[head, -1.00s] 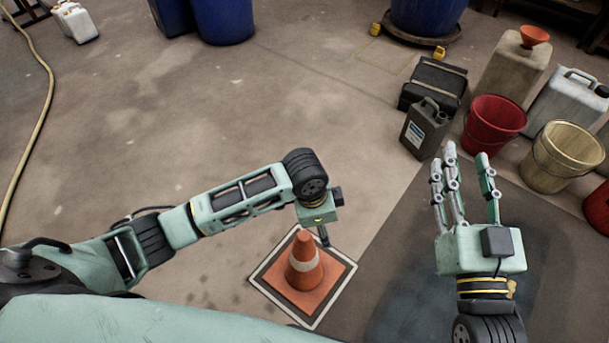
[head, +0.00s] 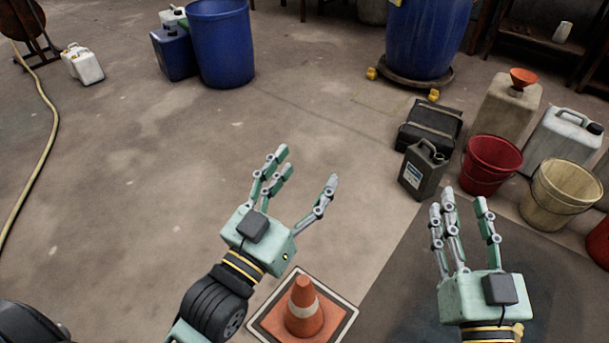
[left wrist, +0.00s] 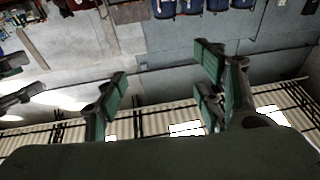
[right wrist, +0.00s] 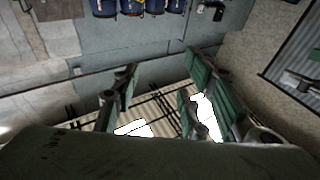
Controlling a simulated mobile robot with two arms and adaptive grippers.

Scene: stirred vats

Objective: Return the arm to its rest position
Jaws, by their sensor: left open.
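My left gripper (head: 300,188) is in the middle of the head view, open and empty, its fingers spread and pointing up the picture over bare floor. Its fingers also show spread apart in the left wrist view (left wrist: 160,85), with nothing between them. My right gripper (head: 460,215) is at the lower right of the head view, open and empty, over a dark mat. Its fingers also show apart in the right wrist view (right wrist: 158,88), with nothing between them.
An orange cone (head: 304,308) stands just below my left gripper in the picture. A dark jerrycan (head: 424,170), a red bucket (head: 490,166) and a cream bucket (head: 560,192) stand beyond my right gripper. Blue drums (head: 222,45) stand at the back. The middle floor is clear.

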